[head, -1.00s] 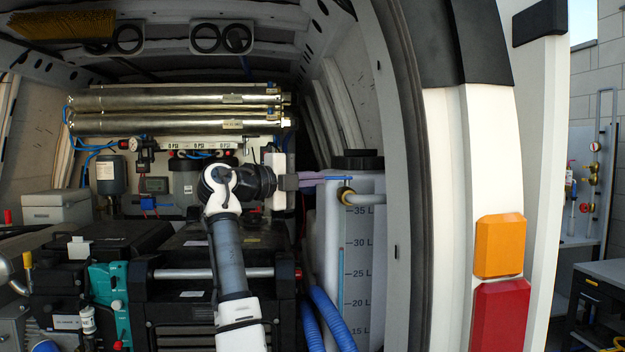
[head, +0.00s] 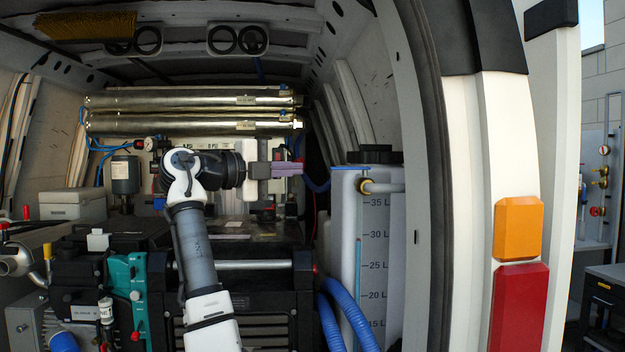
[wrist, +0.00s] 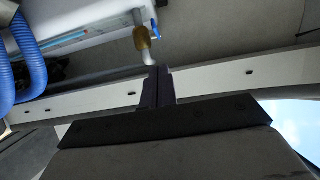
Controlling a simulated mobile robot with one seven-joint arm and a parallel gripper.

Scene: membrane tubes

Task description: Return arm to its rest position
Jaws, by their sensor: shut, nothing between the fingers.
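My white and grey arm rises from the bottom of the head view and bends right at the elbow. The two long metal membrane tubes (head: 190,122) lie one above the other across the back of the van.
A white water tank (head: 375,240) with litre marks stands right of my gripper, with a pipe fitting (head: 364,186) near its top. The van's door frame (head: 470,200) is farther right. Black and teal machinery (head: 125,285) fills the lower left.

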